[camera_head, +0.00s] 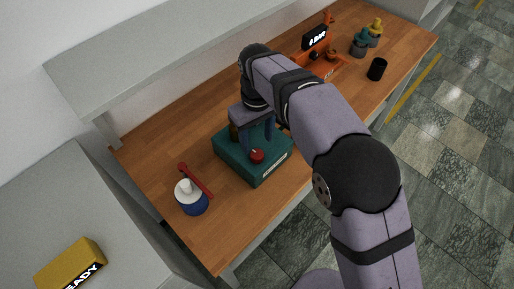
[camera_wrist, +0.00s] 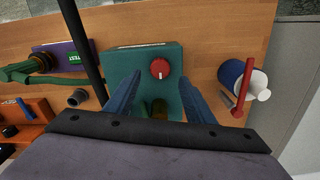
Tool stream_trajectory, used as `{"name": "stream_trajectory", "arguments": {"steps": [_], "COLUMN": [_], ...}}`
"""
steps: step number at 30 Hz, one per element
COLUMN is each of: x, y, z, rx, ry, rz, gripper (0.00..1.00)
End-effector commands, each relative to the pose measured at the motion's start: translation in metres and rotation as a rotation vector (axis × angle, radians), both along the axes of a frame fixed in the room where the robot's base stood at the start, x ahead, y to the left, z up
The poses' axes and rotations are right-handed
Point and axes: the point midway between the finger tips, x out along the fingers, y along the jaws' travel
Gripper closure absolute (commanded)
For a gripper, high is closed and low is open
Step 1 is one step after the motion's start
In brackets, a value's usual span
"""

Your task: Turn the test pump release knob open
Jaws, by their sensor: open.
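A teal box (camera_head: 225,152) with a round red knob (camera_head: 257,156) on top stands on the wooden bench. In the wrist view the red knob (camera_wrist: 160,69) carries a white mark. My gripper (camera_head: 256,142) is open and points down over the teal box, its fingers beside and behind the knob. An orange unit (camera_head: 330,72) with a "0 BAR" display (camera_head: 315,38) and a dark knob (camera_head: 314,56) is farther back, partly hidden by my arm.
A blue and white container (camera_head: 192,202) and a red-handled tool (camera_head: 198,183) are near the bench's left end. A black cup (camera_head: 377,69), teal and yellow items (camera_head: 375,28) stand toward the far end. A grey shelf (camera_head: 160,55) overhangs the rear.

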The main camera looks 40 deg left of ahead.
Motion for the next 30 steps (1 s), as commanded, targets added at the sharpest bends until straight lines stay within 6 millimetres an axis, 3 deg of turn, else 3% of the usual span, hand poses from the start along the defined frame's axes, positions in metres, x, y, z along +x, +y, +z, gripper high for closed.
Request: {"name": "stream_trajectory", "arguments": {"steps": [12, 26, 30], "x": [0.000, 0.000, 0.000], "y": [-0.001, -0.001, -0.001], "z": [-0.049, -0.061, -0.061], "rx": [-0.002, 0.000, 0.001], "ry": [0.001, 0.001, 0.000], "rz": [0.000, 0.000, 0.000], "gripper": [0.51, 0.51, 0.84]}}
